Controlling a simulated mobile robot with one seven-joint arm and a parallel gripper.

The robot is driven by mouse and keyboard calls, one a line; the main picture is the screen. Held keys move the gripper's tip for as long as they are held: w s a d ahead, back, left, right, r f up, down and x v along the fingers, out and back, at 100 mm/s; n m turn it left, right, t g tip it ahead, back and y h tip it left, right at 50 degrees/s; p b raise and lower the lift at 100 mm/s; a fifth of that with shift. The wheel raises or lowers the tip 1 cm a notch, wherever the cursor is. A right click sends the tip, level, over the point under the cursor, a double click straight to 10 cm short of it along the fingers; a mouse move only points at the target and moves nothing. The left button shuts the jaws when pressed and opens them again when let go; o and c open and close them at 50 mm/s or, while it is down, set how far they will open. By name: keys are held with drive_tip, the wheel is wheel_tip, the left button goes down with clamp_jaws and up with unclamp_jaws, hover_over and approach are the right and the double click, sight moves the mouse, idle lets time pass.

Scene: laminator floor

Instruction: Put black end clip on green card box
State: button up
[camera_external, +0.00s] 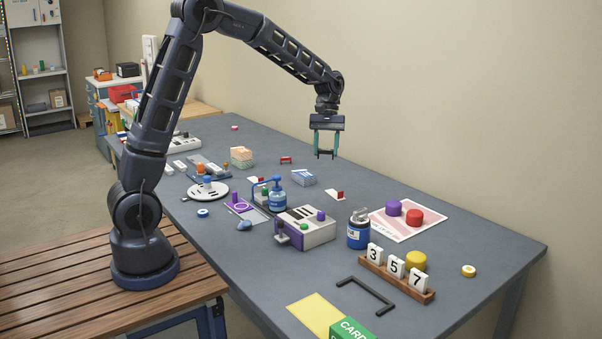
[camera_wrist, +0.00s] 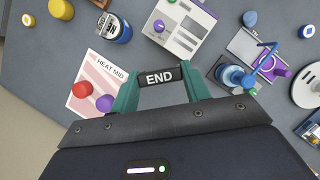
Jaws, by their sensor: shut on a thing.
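My gripper (camera_external: 325,145) is shut on the black end clip (camera_wrist: 159,77), a small dark bar marked END. The clip spans between the two green fingers in the wrist view. The green card box (camera_external: 352,329) is at the bottom edge of the external view, at the table's near end, partly cut off by the frame. It is far from my gripper, and I cannot make it out in the wrist view.
A yellow sheet (camera_external: 316,314) lies left of the card box. A black bracket (camera_external: 365,293) and a wooden number rack (camera_external: 397,277) lie behind it. A blue can (camera_external: 358,232), a white-and-purple machine (camera_external: 306,229) and a pink sheet (camera_external: 410,222) stand or lie between.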

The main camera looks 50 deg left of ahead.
drive_tip(key=s+d+m, duration=0.2)
drive_tip(key=s+d, duration=0.1)
drive_tip(key=d, duration=1.3)
drive_tip(key=r+m+g+y, duration=0.1)
drive_tip(key=r+m+y, duration=0.15)
drive_tip(key=m, duration=0.45)
hover_over(350, 333)
drive_tip(key=w, duration=0.2)
drive_tip(key=shift+y, duration=0.35)
drive_tip(key=f, duration=2)
drive_tip(key=shift+s+f, duration=0.2)
drive_tip(key=shift+s, duration=0.05)
drive_tip(key=o, duration=0.9)
drive_tip(key=shift+f, duration=0.15)
drive_tip(key=shift+o, duration=0.2)
